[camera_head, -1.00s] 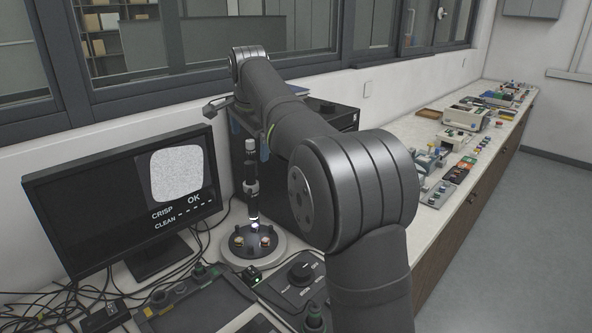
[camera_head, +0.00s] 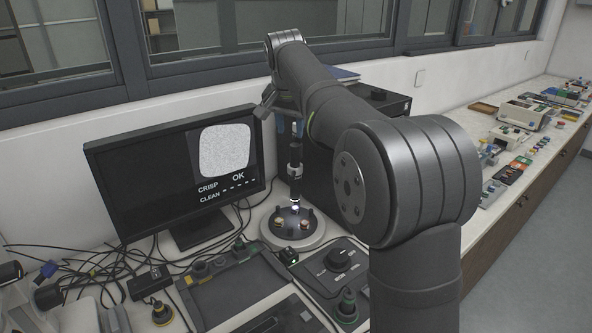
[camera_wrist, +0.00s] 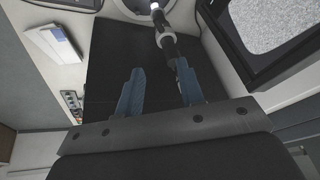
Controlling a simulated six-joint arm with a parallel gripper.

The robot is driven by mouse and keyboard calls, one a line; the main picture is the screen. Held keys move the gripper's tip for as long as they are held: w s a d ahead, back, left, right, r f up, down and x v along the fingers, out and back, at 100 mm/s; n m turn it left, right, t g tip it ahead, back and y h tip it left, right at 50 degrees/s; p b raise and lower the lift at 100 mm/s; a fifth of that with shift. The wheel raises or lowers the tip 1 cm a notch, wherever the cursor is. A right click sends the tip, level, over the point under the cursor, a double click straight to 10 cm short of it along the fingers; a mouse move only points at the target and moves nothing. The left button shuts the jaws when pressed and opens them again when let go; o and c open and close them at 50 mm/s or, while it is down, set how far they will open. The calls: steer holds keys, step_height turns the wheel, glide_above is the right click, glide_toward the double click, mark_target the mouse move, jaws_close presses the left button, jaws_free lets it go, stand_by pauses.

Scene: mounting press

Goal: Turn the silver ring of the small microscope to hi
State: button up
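The small microscope (camera_head: 295,177) is a slim black upright tube with a light at its lower end, above a round base (camera_head: 292,229). A silver ring (camera_head: 294,171) goes around the tube, and the ring also shows in the wrist view (camera_wrist: 167,41). Any marks on it are too small to read. My gripper (camera_wrist: 159,67) has two blue fingers, apart and with nothing held between them. In the wrist view the right finger is close to the tube's upper end. I cannot tell whether they touch. In the head view my arm partly hides the gripper.
A monitor (camera_head: 165,185) left of the microscope shows a grey noisy patch and the words CRISP, OK and CLEAN. A black box (camera_head: 383,103) stands behind my arm. A control box with a knob (camera_head: 338,262) and a dark tray (camera_head: 235,285) lie in front. Cables crowd the left.

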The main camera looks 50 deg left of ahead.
steer(key=n, duration=0.2)
glide_toward(293, 174)
steer(key=x, duration=0.7)
steer(key=shift+a+f, duration=0.1)
steer(key=shift+f, duration=0.35)
jaws_close()
